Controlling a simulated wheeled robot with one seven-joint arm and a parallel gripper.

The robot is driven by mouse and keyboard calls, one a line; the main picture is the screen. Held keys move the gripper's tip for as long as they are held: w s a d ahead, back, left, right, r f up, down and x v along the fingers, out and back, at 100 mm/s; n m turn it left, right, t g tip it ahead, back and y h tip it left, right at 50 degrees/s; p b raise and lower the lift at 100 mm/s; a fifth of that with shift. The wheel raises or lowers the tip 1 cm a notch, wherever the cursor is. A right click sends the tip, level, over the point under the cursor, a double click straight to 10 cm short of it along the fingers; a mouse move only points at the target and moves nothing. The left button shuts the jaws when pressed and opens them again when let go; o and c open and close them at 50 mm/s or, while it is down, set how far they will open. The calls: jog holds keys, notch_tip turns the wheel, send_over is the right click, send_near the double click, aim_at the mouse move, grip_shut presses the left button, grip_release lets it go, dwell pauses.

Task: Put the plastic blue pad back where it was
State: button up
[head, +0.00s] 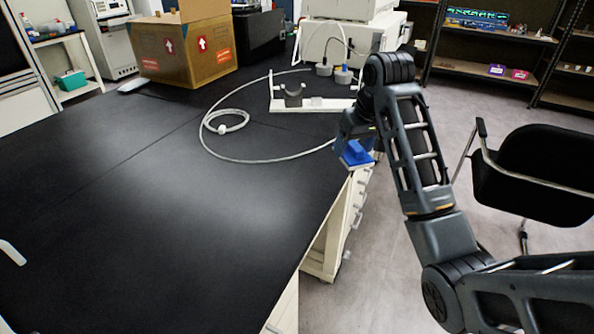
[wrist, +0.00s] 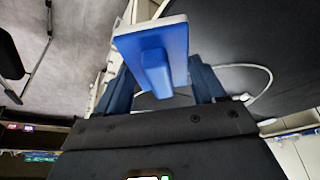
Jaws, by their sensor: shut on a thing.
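The blue plastic pad (wrist: 175,43) is a flat blue block with a pale edge and a raised blue grip in its middle. It fills the upper middle of the wrist view. In the head view the pad (head: 355,154) hangs at the end of my arm, by the right edge of the black bench top. My gripper (head: 352,138) is shut on the pad; in the wrist view its two dark blue fingers (wrist: 165,88) stand on either side of the raised grip. The pad appears held clear of the bench, though its exact height is hard to tell.
The black bench top (head: 140,200) is mostly clear. A white cable (head: 228,122) loops on it near a white stand (head: 310,104) with a dark cradle. A cardboard box (head: 185,50) stands at the back left. A black chair (head: 545,170) is on the floor at right.

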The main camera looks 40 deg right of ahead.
jog(key=shift+w+a+r, duration=0.1)
jog(key=shift+w+r, duration=0.15)
jog(key=shift+w, duration=0.15)
jog(key=w+a+f, duration=0.1)
jog(key=w+f, duration=0.1)
jog(key=w, duration=0.1)
jog(key=w+a+f, duration=0.2)
jog(key=w, duration=0.1)
jog(key=w+a+f, duration=0.2)
jog(key=w, duration=0.2)
jog(key=shift+f, duration=2.4)
jog(key=o, duration=0.9)
jog(key=shift+o, duration=0.2)
jog(key=v, duration=1.2)
jog(key=shift+p, duration=0.4)
